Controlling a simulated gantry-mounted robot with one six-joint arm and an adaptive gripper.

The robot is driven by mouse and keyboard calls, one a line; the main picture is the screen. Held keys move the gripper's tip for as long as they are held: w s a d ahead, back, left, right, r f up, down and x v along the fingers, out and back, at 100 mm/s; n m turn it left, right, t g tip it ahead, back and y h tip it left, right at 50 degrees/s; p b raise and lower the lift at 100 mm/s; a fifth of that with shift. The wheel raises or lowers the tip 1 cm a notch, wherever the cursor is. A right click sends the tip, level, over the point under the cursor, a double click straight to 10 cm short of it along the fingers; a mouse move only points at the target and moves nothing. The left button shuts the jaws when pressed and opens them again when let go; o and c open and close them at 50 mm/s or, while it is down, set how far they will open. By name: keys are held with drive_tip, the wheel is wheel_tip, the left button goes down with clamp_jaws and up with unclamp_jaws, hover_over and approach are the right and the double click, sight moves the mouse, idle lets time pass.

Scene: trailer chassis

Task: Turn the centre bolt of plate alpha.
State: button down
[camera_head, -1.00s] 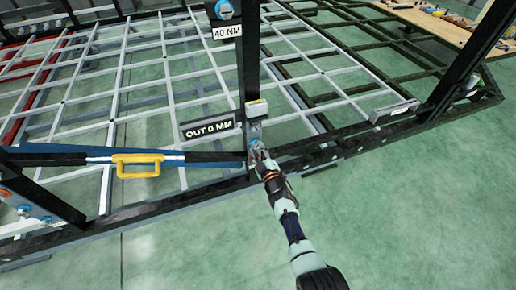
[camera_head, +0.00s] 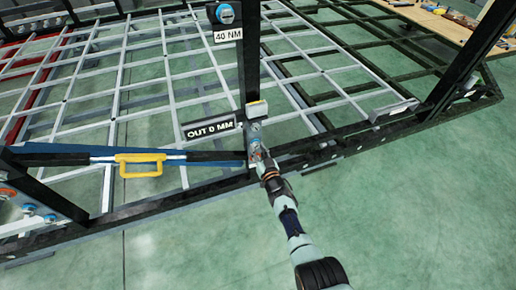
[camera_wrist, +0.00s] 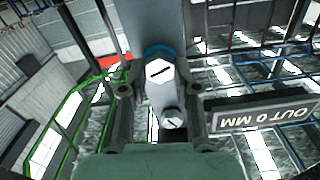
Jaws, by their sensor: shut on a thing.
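A plate (camera_head: 253,131) with bolts sits at the foot of a dark upright post, beside a sign (camera_head: 211,130) reading OUT 0 MM. I cannot read a name on the plate. My gripper (camera_head: 260,157) is at the lower part of this plate. In the wrist view, the fingers of my gripper (camera_wrist: 159,92) stand either side of a pale hex bolt head (camera_wrist: 158,72) with a black line mark and a blue ring behind it. The gripper is shut on this bolt; the exact contact is unclear. A smaller marked hex head (camera_wrist: 172,118) lies just below it in the picture.
A blue bar with a yellow handle (camera_head: 139,158) runs left from the post. Another bolted plate (camera_head: 38,208) is at the far left. The green floor at the lower right is clear.

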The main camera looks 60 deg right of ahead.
drive_tip(key=m, duration=0.4)
drive_tip(key=shift+r+m, duration=0.15)
drive_tip(key=shift+m, duration=0.15)
drive_tip(key=m, duration=0.3)
drive_tip(key=shift+m+p, duration=0.35)
drive_tip(key=shift+m, duration=0.05)
drive_tip(key=m, duration=0.4)
drive_tip(key=shift+r, duration=0.1)
drive_tip(key=shift+m+p, duration=0.3)
drive_tip(key=shift+m, duration=1.4)
drive_tip(key=shift+w, duration=0.1)
drive_tip(key=c, duration=1.1)
unclamp_jaws()
drive_tip(key=shift+c, duration=0.2)
drive_tip(key=o, duration=0.3)
drive_tip(key=shift+a, duration=0.15)
